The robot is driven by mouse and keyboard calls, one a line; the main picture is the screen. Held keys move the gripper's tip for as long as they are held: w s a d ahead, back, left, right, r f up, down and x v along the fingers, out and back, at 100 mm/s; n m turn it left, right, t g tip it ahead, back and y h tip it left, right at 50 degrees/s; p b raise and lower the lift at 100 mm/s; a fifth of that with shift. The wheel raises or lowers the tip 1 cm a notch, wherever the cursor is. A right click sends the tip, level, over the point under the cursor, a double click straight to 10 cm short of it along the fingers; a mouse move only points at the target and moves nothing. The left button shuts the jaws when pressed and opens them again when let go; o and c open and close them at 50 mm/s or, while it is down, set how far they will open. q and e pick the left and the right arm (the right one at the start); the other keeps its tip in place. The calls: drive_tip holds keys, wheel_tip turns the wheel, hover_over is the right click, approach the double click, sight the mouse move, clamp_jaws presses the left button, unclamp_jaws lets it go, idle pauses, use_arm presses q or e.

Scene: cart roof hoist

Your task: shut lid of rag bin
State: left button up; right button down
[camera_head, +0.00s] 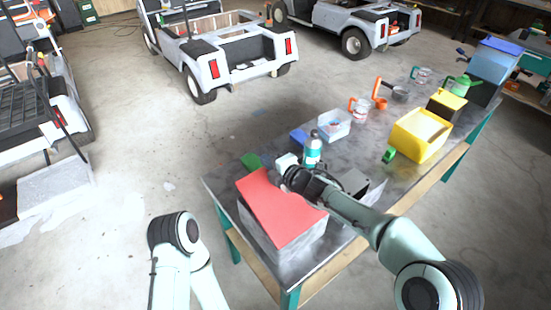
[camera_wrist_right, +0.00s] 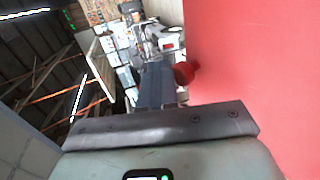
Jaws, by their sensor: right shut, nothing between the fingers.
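The rag bin (camera_head: 262,229) is a grey box on the near end of the workbench. Its red lid (camera_head: 281,207) spreads over the top of the box; I cannot tell whether it lies fully flat on the rim. My right gripper (camera_head: 291,178) is shut and empty at the lid's far edge. In the right wrist view the red lid (camera_wrist_right: 262,70) fills the right side, with a round red knob (camera_wrist_right: 185,73) beside the shut fingers (camera_wrist_right: 157,84). Whether they touch the lid is unclear. My left gripper is out of view; only part of that arm shows.
A teal-labelled bottle (camera_head: 312,149) stands just behind the right gripper. A clear tub (camera_head: 334,124), a yellow bin (camera_head: 420,137) and a green item (camera_head: 389,155) sit farther along the workbench (camera_head: 362,158). White carts stand beyond on open floor.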

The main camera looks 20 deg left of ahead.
sight(263, 168)
drive_tip(key=f, duration=0.1)
drive_tip(key=w+a+f+p, duration=0.1)
drive_tip(key=f, duration=0.1)
drive_tip(key=a+f, duration=0.1)
drive_tip(key=shift+w+a+f, duration=0.1)
drive_tip(key=shift+w+f, duration=0.15)
drive_tip(key=shift+w, duration=0.15)
drive_tip(key=shift+w+a+f+h+p, duration=0.1)
drive_tip(key=shift+w+f+h+p, duration=0.05)
drive_tip(key=shift+f+p, duration=0.2)
drive_tip(key=shift+w+a+f+h+p, duration=0.1)
drive_tip(key=shift+f+h+p, duration=0.1)
drive_tip(key=shift+f, duration=0.15)
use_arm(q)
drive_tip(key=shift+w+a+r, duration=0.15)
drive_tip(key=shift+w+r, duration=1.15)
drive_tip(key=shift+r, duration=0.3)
use_arm(e)
drive_tip(key=shift+a+f+g+h, duration=0.1)
drive_tip(key=shift+f+g+h, duration=0.15)
drive_tip(key=shift+f+g, duration=0.35)
